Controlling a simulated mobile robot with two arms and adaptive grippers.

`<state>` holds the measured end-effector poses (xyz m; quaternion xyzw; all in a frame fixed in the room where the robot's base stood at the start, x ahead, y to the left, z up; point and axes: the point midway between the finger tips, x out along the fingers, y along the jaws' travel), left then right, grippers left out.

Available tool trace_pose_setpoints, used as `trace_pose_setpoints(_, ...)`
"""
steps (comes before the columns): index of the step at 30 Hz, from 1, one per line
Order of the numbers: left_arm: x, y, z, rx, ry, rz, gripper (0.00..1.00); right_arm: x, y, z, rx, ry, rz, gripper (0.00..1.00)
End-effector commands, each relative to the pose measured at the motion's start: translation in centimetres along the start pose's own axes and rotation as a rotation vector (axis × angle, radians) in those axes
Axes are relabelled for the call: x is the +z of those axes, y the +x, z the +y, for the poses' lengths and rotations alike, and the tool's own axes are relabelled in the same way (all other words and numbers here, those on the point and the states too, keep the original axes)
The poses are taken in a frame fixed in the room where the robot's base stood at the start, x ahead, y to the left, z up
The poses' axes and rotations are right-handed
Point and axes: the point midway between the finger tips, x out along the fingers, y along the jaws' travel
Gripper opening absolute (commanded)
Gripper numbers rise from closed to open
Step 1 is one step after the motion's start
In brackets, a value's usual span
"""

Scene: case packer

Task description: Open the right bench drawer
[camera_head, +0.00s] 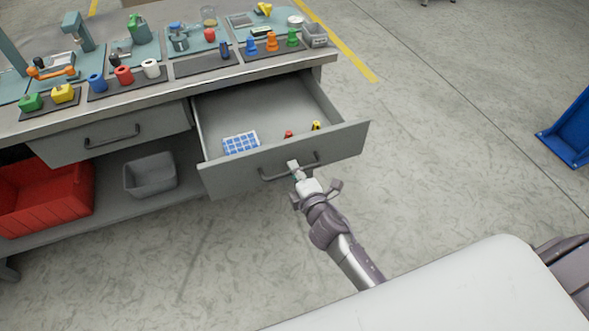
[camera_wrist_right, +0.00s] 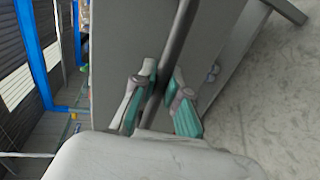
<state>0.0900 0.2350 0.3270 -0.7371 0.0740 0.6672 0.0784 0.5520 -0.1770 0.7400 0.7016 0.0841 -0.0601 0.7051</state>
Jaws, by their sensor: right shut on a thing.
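The right bench drawer (camera_head: 335,143) is pulled well out of the bench in the head view, with its inside showing. A dark bar handle (camera_head: 268,177) runs across its grey front. My right gripper (camera_head: 294,168) is at the middle of this handle and shut on it. In the right wrist view the handle (camera_wrist_right: 181,40) passes between the teal-padded fingers of the gripper (camera_wrist_right: 160,98), close to the drawer front (camera_wrist_right: 125,50). Inside the drawer lie a blue and white gridded item (camera_head: 240,143), a small red thing and a small yellow thing. My left gripper is not in view.
The left drawer (camera_head: 112,140) is shut. The bench top (camera_head: 190,72) carries spools, cones and several fixtures. A red bin (camera_head: 45,200) and a grey bin (camera_head: 150,175) stand on the lower shelf. The floor right of the drawer is clear up to a blue stand (camera_head: 575,135).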

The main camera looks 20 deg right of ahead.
Motion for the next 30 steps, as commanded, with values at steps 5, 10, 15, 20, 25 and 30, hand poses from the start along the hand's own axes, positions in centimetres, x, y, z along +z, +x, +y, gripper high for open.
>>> trace_pose_setpoints(5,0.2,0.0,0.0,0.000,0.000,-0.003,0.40,0.0,0.0,0.0,0.000,0.000,0.000,0.19)
trace_pose_setpoints(10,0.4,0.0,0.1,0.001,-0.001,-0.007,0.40,0.0,0.0,0.0,0.000,0.000,0.000,0.39)
trace_pose_setpoints(15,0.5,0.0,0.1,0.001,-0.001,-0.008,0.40,0.0,0.0,0.0,0.000,0.000,0.000,0.39)
trace_pose_setpoints(20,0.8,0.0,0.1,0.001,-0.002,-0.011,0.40,0.0,-0.5,-0.1,-0.001,-0.001,0.000,0.39)
trace_pose_setpoints(25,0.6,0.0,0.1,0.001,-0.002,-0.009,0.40,0.0,-3.2,-0.1,-0.003,-0.001,0.000,0.39)
trace_pose_setpoints(30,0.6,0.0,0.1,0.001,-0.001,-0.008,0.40,0.0,-7.0,-0.2,-0.004,0.000,-0.001,0.39)
